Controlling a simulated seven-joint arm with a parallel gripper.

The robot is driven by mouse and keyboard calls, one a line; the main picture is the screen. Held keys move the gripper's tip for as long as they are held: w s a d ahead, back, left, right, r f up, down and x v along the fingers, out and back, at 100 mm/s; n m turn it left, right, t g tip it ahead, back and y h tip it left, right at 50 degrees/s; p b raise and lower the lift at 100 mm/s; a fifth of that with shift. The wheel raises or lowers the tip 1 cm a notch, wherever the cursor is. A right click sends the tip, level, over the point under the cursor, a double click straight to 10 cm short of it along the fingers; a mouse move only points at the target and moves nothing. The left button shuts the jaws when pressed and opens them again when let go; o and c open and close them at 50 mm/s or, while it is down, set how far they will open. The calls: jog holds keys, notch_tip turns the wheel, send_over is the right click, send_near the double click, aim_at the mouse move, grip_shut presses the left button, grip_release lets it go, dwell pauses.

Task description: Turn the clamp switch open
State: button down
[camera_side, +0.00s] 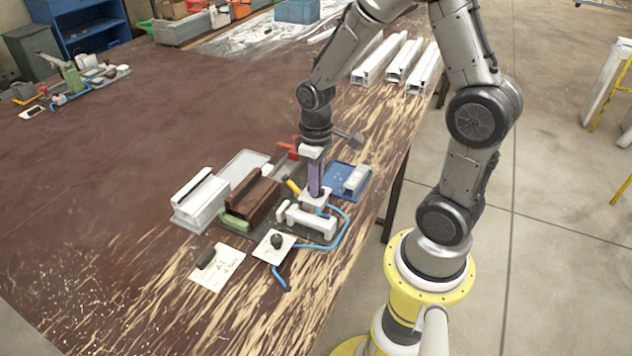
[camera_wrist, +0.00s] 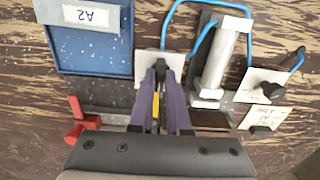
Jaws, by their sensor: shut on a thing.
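My gripper (camera_side: 316,192) points down over a white switch plate (camera_side: 308,203) beside the clamp's white cylinder (camera_side: 308,220). In the wrist view the purple fingers (camera_wrist: 163,70) are closed together over this switch plate (camera_wrist: 143,64), gripping its switch knob. The knob is mostly hidden between the fingertips, so its angle cannot be read. A blue hose runs from this plate. A second white plate with a black knob (camera_side: 277,241) sits nearer the front, apart from my gripper; it also shows in the wrist view (camera_wrist: 268,88).
A brown profile (camera_side: 252,202) and a white profile (camera_side: 197,203) lie left of the gripper. A blue tray (camera_wrist: 70,55) labelled A2 stands close by. A red part (camera_side: 288,151) is behind. A paper note (camera_side: 223,275) lies in front.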

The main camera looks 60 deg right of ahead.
jog(key=shift+r, duration=0.1)
jog(key=c, duration=0.9)
grip_release()
notch_tip(320, 180, up, 14)
jog(key=shift+f, duration=0.1)
jog(key=shift+s+a+r+t, duration=0.7)
jog(key=shift+s+a+t, duration=0.4)
jog(key=shift+s, duration=0.85)
jog(key=shift+s+a+r+t, duration=0.75)
jog(key=shift+s+a, duration=0.65)
jog(key=shift+s, duration=0.5)
jog(key=shift+s+a+r+t, duration=0.65)
jog(key=shift+s+a+t, duration=0.45)
jog(key=shift+s, duration=0.85)
